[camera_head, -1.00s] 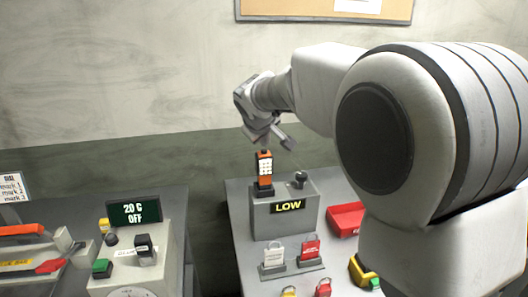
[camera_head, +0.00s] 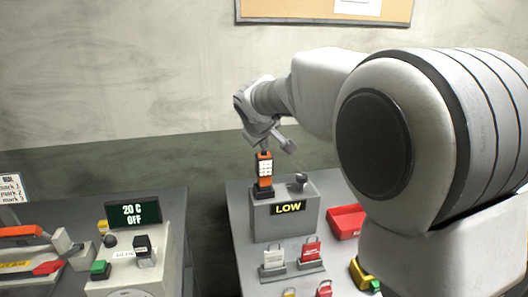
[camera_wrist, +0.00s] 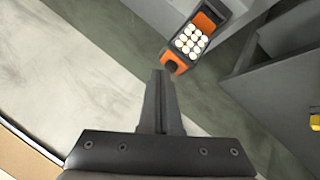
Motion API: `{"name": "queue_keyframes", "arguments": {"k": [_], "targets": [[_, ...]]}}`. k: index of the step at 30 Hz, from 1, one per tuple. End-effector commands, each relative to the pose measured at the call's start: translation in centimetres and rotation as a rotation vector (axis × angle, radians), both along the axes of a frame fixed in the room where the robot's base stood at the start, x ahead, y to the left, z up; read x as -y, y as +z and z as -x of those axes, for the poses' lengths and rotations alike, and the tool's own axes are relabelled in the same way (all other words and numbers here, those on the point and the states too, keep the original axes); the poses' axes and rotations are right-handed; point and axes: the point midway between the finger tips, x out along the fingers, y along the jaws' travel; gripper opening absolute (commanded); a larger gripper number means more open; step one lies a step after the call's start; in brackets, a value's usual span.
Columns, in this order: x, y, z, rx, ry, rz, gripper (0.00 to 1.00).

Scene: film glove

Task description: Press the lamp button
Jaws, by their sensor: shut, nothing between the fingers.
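The lamp (camera_head: 264,172) is an orange and black upright unit with a grid of pale round lights on its front. It stands on the left of a grey box with a yellow "LOW" display (camera_head: 288,208). In the wrist view the lamp (camera_wrist: 205,22) is beyond my fingertips, and a dark button (camera_wrist: 172,66) shows at its near end. My gripper (camera_head: 265,147) is above the lamp's top, pointing down. In the wrist view my gripper (camera_wrist: 160,76) has its fingers together and empty, with the tips close to the button. I cannot tell whether they touch it.
A dark knob (camera_head: 301,179) stands on the grey box right of the lamp. Red and white padlocks (camera_head: 311,250) and a red tray (camera_head: 346,220) are on the same table. Another table at left holds a "20 C OFF" display (camera_head: 133,213). A wall stands behind.

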Motion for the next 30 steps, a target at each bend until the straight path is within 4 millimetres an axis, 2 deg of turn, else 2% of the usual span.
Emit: {"name": "queue_keyframes", "arguments": {"k": [6,16,26,30], "targets": [[0.0,0.0,0.0,-0.001,-0.001,0.000,0.00],[0.0,1.7,0.0,0.000,-0.001,-0.001,0.00],[0.0,1.7,0.0,0.000,0.000,0.000,0.00],[0.0,2.4,0.0,0.000,0.000,0.000,0.00]]}}
